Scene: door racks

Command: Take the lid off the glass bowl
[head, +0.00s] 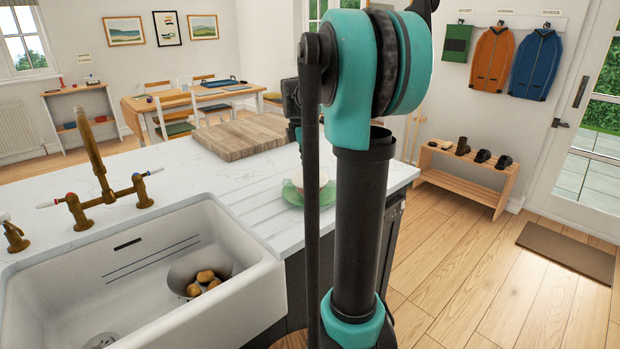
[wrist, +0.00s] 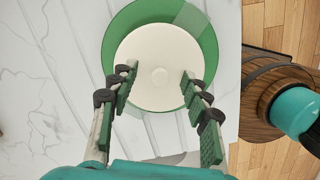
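The green glass bowl (wrist: 122,36) stands on the white worktop, seen from above in the wrist view. A round cream lid (wrist: 160,45) with a small central knob (wrist: 160,76) sits on it, inside the green rim. My gripper (wrist: 158,73) is open above the lid, with one finger on each side of the knob and a gap to it on both sides. Whether the fingertips touch the lid, I cannot tell. In the head view the bowl (head: 291,193) is at the worktop's right end, and my arm hides much of it and the lid.
A wooden board (head: 232,137) lies behind the bowl on the worktop (head: 180,180). A white sink (head: 235,290) with a brass tap (head: 100,170) is at left; a colander (head: 184,276) with potatoes is in it. The worktop's edge drops to the floor at right.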

